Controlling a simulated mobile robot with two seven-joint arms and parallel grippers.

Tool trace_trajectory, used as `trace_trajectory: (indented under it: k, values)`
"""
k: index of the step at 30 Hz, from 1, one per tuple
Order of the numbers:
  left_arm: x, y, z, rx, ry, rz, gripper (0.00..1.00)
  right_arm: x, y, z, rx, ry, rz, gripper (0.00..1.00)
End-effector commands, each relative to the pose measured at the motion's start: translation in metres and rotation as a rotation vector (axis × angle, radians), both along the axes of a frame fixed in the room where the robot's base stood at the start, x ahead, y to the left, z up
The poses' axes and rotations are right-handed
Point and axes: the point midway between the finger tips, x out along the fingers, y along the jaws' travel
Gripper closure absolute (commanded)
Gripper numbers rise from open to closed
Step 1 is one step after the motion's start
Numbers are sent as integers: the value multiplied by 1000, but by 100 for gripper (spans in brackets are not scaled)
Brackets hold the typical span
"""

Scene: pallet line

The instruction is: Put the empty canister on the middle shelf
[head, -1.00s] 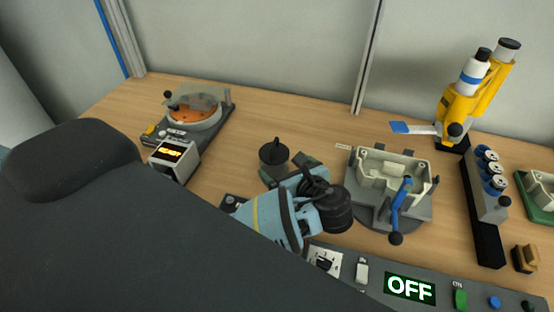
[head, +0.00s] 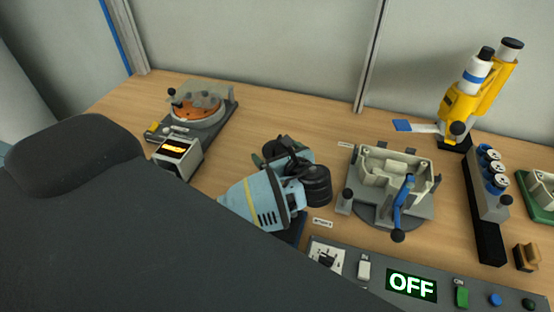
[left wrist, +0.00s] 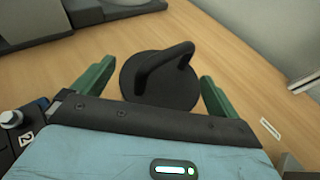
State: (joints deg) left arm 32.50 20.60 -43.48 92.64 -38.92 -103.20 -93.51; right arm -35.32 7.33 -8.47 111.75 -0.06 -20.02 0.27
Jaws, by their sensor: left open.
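My left gripper (head: 281,152) is open at the middle of the bench. In the left wrist view its green fingers (left wrist: 157,74) stand on either side of a dark round object (left wrist: 128,72) with an arched handle. The handle lies between the fingers, with a gap to each. In the head view my gripper and wrist largely hide this object. I cannot tell whether it is the canister or whether it is empty. No shelf is recognisable in these frames. My right gripper is not in view.
A clear-covered orange turntable device (head: 197,105) stands left. A grey fixture with a blue lever (head: 404,205) is right of my gripper. Further right are a rack of silver cans (head: 487,205) and a yellow instrument (head: 465,105). A control panel showing OFF (head: 410,286) runs along the front.

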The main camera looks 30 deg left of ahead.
Motion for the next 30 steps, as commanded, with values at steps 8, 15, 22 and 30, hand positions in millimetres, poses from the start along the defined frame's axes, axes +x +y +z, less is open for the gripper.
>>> trace_trajectory:
  k: [8,15,22,30]
  values:
    - [0,0,-1,0,0,0,9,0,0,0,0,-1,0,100]
    - [0,0,0,0,1,0,41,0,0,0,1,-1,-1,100]
    - [0,0,0,0,0,0,56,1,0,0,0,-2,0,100]
    - [1,0,19,-1,-4,-1,56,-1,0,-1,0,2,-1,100]
